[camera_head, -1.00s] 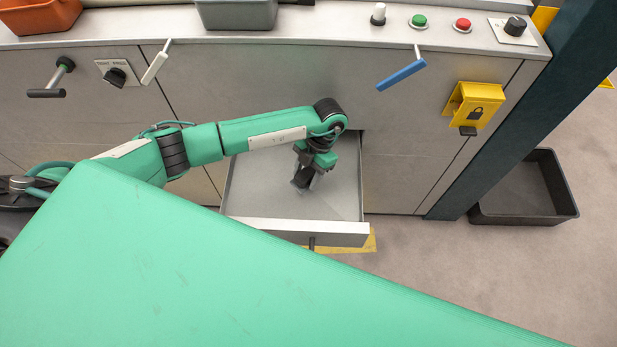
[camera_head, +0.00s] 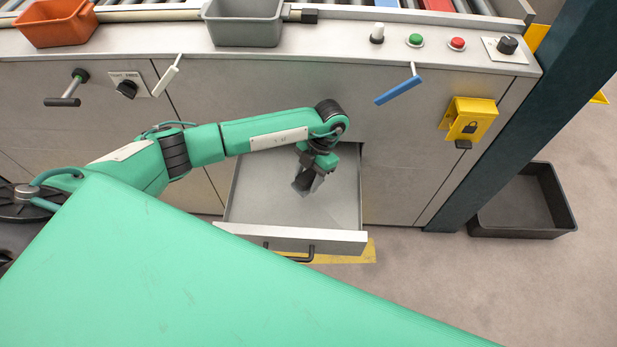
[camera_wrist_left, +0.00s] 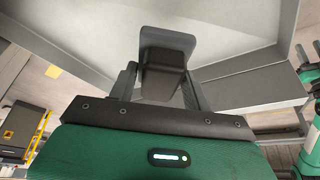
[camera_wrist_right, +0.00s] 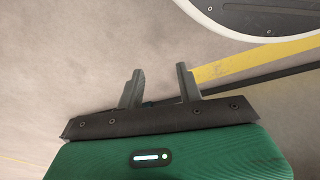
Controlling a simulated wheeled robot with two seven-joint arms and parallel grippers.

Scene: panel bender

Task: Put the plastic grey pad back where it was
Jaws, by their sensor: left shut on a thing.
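My left gripper (camera_head: 304,184) is inside the open drawer (camera_head: 290,239), pointing down, near the middle of its width. In the left wrist view the gripper (camera_wrist_left: 163,88) is shut on a dark grey block with a lighter grey flat face, the grey pad (camera_wrist_left: 164,70). The pad sits between the two fingers, over the pale drawer floor. I cannot tell whether it touches the floor. In the head view the gripper mostly hides it. My right gripper (camera_wrist_right: 160,88) is open and empty, above the bare floor.
The drawer front has a black handle (camera_head: 299,256). Above, the machine's ledge bears a grey bin (camera_head: 243,30), an orange bin (camera_head: 57,33) and buttons. A yellow lock bracket (camera_head: 469,119) is to the right. A black crate (camera_head: 520,230) stands on the floor beyond the dark post (camera_head: 497,125).

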